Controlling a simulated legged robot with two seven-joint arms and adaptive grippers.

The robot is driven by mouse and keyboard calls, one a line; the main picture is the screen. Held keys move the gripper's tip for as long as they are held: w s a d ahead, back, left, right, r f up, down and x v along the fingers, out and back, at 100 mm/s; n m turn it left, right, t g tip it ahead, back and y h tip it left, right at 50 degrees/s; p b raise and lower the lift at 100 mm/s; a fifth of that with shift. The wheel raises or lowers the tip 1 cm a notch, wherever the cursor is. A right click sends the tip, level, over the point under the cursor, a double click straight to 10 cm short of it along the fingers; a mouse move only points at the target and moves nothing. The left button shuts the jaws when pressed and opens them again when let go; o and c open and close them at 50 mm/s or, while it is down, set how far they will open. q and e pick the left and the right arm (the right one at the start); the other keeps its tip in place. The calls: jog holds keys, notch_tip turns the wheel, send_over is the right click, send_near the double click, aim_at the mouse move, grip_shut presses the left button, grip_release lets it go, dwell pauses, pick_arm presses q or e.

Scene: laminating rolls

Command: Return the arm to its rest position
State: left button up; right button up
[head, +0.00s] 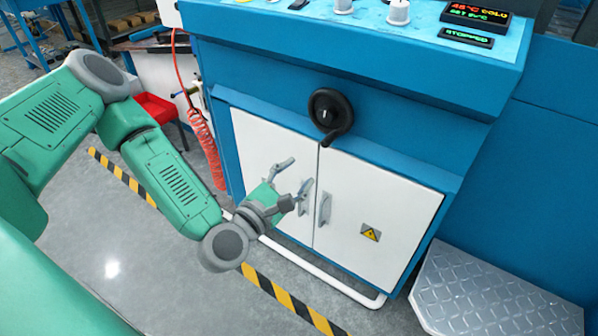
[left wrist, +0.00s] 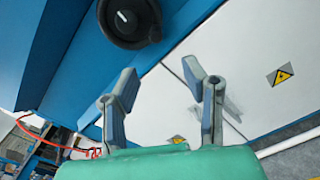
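My left arm (head: 170,180) is green and grey and comes in from the left in the head view, bent at the elbow. Its gripper (head: 290,179) is in front of the white cabinet doors, near the two door handles. The fingers are apart with nothing between them. The left wrist view also shows the gripper (left wrist: 160,92) open and empty, with the white doors and blue machine behind it. I cannot tell how far the fingertips are from the doors. My right gripper is not in view.
A blue machine (head: 400,110) fills the middle and right. A black handwheel (head: 331,110) sticks out above the white doors (head: 385,215). A white floor rail (head: 310,268), a metal step (head: 480,295) and a coiled red hose (head: 207,150) are nearby.

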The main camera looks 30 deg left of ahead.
pick_arm(q)
jog(key=shift+d, duration=0.1)
jog(key=s+d+f+m+g+h+p, duration=0.25)
jog(key=s+d+f+m+g, duration=0.2)
jog(key=s+m, duration=0.3)
jog(key=s+d+f+m+g+h+p, duration=0.2)
jog(key=s+d+f+m+g+p, duration=0.3)
jog(key=m, duration=0.4)
jog(key=s+a+r+m+g+y+p, duration=0.1)
jog(key=s+a+m+g+y+p, duration=0.3)
jog(key=s+a+m, duration=0.8)
jog(key=g+y, duration=0.2)
jog(key=g, duration=0.1)
jog(key=shift+s+a+r+g, duration=0.15)
jog(key=shift+s+a+g, duration=0.05)
jog(key=shift+s+g, duration=0.2)
